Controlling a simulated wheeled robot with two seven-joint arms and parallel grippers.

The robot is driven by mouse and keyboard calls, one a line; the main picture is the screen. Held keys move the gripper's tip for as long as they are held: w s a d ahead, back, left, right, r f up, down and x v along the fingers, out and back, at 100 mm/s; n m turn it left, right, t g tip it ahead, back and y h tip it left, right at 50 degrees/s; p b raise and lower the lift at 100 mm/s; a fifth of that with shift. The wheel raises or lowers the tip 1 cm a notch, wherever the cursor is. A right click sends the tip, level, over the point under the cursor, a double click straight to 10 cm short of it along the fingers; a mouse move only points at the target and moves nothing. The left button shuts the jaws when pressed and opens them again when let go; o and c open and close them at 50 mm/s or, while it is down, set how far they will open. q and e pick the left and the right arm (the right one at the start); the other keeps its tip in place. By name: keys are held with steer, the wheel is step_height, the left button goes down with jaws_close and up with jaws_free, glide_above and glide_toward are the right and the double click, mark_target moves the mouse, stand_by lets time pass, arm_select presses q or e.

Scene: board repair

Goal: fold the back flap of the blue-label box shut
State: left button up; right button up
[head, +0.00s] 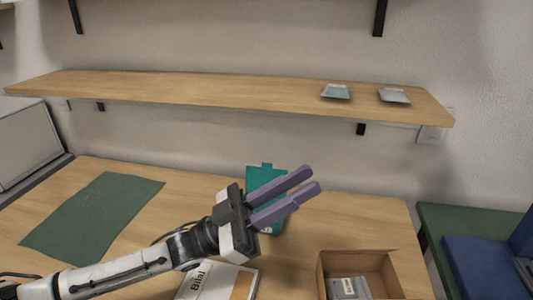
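An open cardboard box (389,276) stands at the front right of the table, its lower part cut off by the picture's edge. A grey item with a pale label lies inside it. No blue label shows on the box from here, and I cannot tell the back flap from the back wall. My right gripper is not in view.
A teal board (262,174) is partly hidden behind my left gripper. A white and orange printed item (217,283) lies below it. A green mat (93,217) covers the table's left. A wall shelf (200,87) holds two small packets (335,91). Blue and green containers (478,262) stand right.

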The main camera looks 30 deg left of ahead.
arm_select(q)
steer(key=s+a+r+n+t, duration=0.3)
steer(key=r+n+t, duration=0.1)
steer(key=r, duration=0.3)
steer(key=shift+a+n+t+y, duration=0.3)
steer(key=shift+a+y, duration=0.1)
steer(key=shift+s, duration=0.1)
